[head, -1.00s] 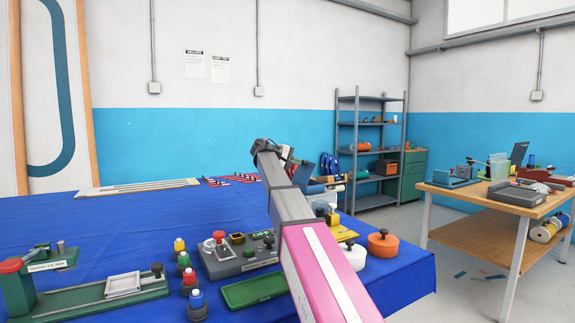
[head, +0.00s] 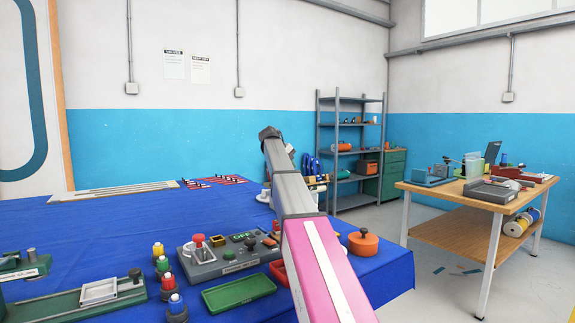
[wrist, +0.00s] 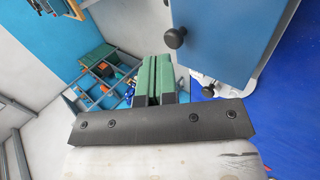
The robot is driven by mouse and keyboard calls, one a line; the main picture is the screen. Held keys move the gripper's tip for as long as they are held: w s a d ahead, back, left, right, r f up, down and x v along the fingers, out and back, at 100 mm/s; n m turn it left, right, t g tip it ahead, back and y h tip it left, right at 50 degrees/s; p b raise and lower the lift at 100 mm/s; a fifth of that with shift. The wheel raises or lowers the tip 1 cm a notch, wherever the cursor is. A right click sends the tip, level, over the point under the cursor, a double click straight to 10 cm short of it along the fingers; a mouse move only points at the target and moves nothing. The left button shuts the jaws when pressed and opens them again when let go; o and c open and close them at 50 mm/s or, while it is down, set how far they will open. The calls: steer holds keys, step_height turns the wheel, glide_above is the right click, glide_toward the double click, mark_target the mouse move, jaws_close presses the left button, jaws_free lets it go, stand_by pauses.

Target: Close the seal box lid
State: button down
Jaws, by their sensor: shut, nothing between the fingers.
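In the wrist view, a flat blue panel with a black knob (wrist: 221,35) fills the upper right. It looks like the seal box lid, but its hinge and the box body are not clear. My gripper (wrist: 158,78) has green finger pads pressed together with nothing between them. It is left of the panel, apparently apart from it. A second black knob (wrist: 208,90) on a whitish part shows just right of the fingers. In the head view, my arm covers the area around the gripper, and I cannot make out the seal box there.
The blue-covered table (head: 110,225) holds a grey control panel (head: 222,262), a green tray (head: 240,292), coloured-cap bottles (head: 165,270) and an orange knobbed pot (head: 363,242). A wooden bench (head: 470,195) stands right, a shelf rack (head: 350,150) behind. The table's back left is mostly clear.

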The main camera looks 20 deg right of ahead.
steer(key=shift+x, duration=1.9)
steer(key=shift+d, duration=0.1)
